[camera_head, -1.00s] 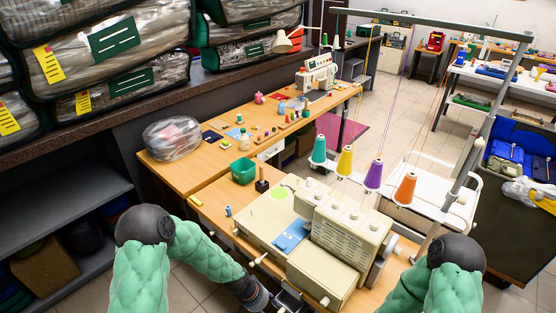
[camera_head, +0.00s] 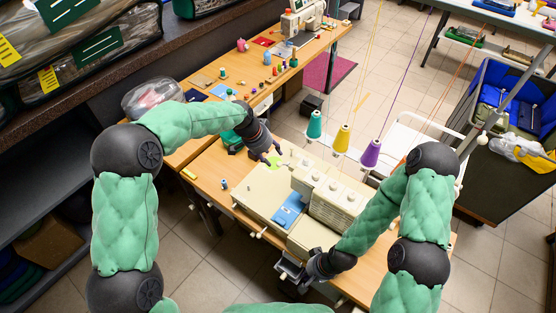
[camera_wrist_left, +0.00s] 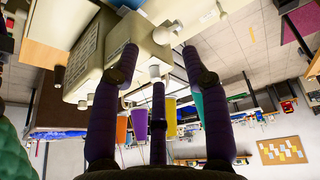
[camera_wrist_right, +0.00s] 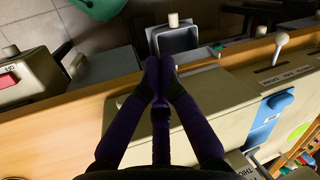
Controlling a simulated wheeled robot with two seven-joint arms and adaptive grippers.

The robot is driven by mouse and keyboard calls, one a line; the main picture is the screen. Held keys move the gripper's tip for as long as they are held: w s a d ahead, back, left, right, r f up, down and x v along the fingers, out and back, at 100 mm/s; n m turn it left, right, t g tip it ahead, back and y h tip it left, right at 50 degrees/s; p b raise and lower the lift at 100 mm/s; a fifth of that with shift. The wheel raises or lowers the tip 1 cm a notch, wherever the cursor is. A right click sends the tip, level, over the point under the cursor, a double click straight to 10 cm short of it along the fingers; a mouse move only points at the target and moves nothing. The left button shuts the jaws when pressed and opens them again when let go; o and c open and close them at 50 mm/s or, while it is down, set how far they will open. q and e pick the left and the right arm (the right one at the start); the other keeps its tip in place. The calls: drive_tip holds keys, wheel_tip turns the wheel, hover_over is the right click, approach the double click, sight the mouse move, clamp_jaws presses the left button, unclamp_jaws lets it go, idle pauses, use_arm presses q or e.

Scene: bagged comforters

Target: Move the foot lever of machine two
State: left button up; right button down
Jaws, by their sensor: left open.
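A cream overlock machine (camera_head: 335,205) stands on the near wooden table. A pale lever with a round knob (camera_head: 258,235) sticks out of its near left side. It also shows in the right wrist view (camera_wrist_right: 282,42). I cannot read which machine number the labels give. My left gripper (camera_head: 275,155) is open and empty above the machine's far left end. My right gripper (camera_head: 306,274) is at the machine's near side, beside a grey box-like part (camera_head: 289,268) with a pale knob (camera_wrist_right: 173,20). Its fingertips meet in the right wrist view (camera_wrist_right: 160,68), with nothing seen between them.
Thread cones, one of them yellow (camera_head: 342,139), stand behind the machine. A clear bag (camera_head: 150,97) and small sewing items are on the far table. A dark bin (camera_head: 510,140) stands at the right.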

sight(278, 163)
use_arm(q)
drive_tip(key=x, duration=0.9)
drive_tip(key=shift+w+f, duration=0.1)
